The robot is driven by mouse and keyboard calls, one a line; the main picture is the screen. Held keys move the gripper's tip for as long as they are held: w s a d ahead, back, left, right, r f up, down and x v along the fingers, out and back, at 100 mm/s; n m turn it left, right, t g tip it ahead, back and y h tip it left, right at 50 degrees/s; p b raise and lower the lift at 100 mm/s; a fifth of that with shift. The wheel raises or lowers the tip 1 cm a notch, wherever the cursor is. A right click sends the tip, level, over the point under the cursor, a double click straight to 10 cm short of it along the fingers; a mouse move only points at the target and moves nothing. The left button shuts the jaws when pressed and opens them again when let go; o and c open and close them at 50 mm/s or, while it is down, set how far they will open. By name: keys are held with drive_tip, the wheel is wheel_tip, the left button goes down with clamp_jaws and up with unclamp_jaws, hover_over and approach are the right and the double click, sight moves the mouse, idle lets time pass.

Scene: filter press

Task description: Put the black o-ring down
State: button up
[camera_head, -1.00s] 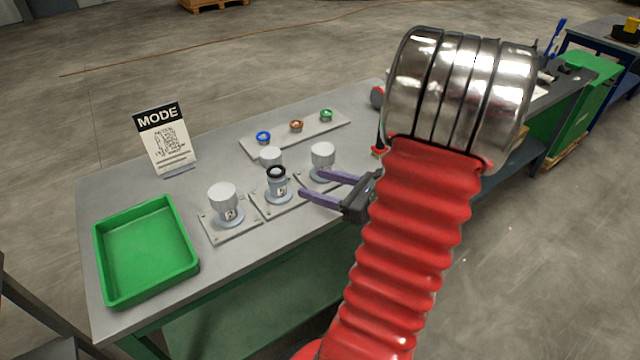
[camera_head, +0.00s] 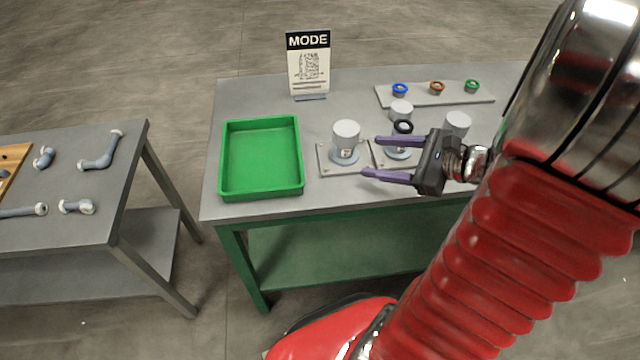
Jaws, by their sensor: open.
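A white-capped post (camera_head: 346,138) stands left of the middle one, and another white cap (camera_head: 457,122) to the right. An empty green tray (camera_head: 262,191) lies at the table's left. Behind are a MODE sign (camera_head: 308,66) and a plate (camera_head: 434,101) with blue, orange and green rings.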

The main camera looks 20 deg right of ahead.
drive_tip(key=s+a+r+n+g+h, duration=0.1)
drive_tip(key=s+a+n+g, duration=0.25)
drive_tip(key=a+n, duration=0.4)
drive_tip(key=s+a+n+g+h, duration=0.1)
drive_tip(key=s+a+n+g, duration=0.1)
drive_tip(key=a+n+g, duration=0.4)
drive_tip(key=s+a+r+n+t+h, duration=0.2)
drive_tip(key=a+r+n+t+h, duration=0.2)
drive_tip(key=r+n, duration=0.3)
drive_tip(key=shift+s+a+n+h, duration=0.15)
drive_tip(key=shift+a+n+h, duration=0.3)
drive_tip(key=shift+n, duration=2.2)
drive_tip(key=shift+o, duration=0.5)
drive_tip(key=shift+r, duration=0.1)
drive_tip(key=shift+c, duration=0.6)
